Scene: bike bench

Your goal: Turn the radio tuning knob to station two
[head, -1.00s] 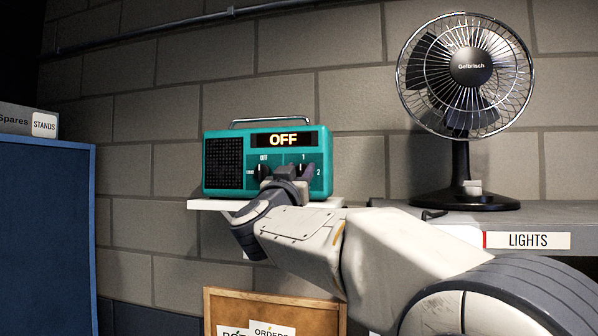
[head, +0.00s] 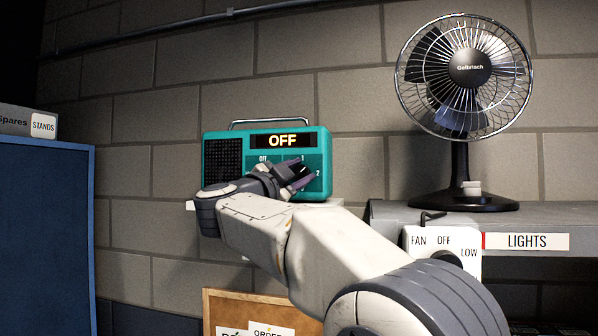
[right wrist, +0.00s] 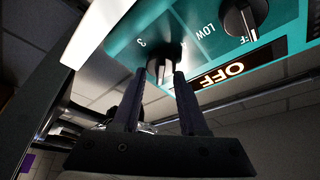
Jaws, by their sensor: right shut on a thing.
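The teal radio (head: 325,150) stands on a small white shelf (head: 335,201), its display (head: 283,141) reading OFF. The dark tuning knob (head: 300,171) is on the right of its front, with labels 1 above and 2 to the right. My right gripper (head: 301,174) reaches it from the lower left and is shut on the knob. In the right wrist view the tuning knob (right wrist: 161,66) sits between the two fingers, near a label 3. The knob's exact pointing is hard to read. My left gripper is not in view.
A second radio knob (right wrist: 243,15) sits beside the tuning knob. A fan (head: 465,75) stands on a grey shelf (head: 400,213) at right, with a fan control box (head: 415,262) below it. A blue panel (head: 45,230) is at left, a framed board (head: 209,318) below.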

